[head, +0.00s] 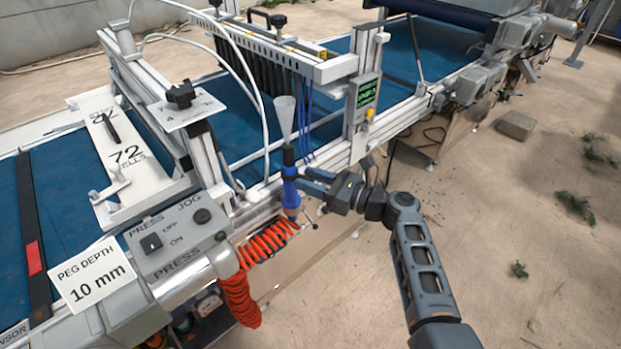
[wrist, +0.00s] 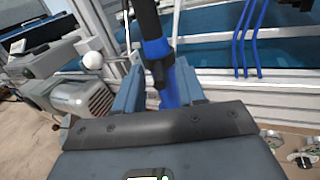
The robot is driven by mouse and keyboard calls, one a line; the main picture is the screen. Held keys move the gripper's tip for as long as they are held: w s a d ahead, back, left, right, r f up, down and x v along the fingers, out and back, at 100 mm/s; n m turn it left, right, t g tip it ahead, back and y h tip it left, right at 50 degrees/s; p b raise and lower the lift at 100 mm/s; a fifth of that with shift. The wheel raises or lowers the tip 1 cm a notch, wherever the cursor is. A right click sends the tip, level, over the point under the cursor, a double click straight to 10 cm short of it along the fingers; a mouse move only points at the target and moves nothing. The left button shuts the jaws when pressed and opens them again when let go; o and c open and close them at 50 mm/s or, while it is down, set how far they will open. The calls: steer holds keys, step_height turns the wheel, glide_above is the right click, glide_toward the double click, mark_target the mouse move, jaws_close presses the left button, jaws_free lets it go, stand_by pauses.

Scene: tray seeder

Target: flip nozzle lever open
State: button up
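The blue spray nozzle (head: 290,188) stands upright at the side of the seeder, with a pale cone (head: 284,119) above it and a coiled orange hose below. In the wrist view the blue nozzle body (wrist: 168,88) lies between my two fingers, with a small black part, perhaps the lever (wrist: 159,72), on its near side. My gripper (head: 306,180) reaches in from the right at the nozzle's upper part; its fingers also show in the wrist view (wrist: 160,92). The fingers are apart, one on each side of the nozzle. Whether they press on it is unclear.
The seeder's metal frame and blue belt (head: 400,55) lie behind the nozzle. A press control box (head: 175,238) and the orange coiled hose (head: 240,285) are to the left and below. A display box (head: 365,100) stands above my gripper. Sandy floor on the right is mostly open.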

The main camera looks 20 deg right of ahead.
steer(key=shift+w+a, duration=0.15)
steer(key=shift+c, duration=0.2)
jaws_close()
steer(key=shift+w+d+f+n+g+y+b, duration=0.1)
steer(key=shift+w+d+n+g+y+b, duration=0.2)
steer(key=shift+n+g+y+b, duration=0.35)
steer(key=shift+n+g+y, duration=0.25)
steer(key=shift+g+y, duration=0.2)
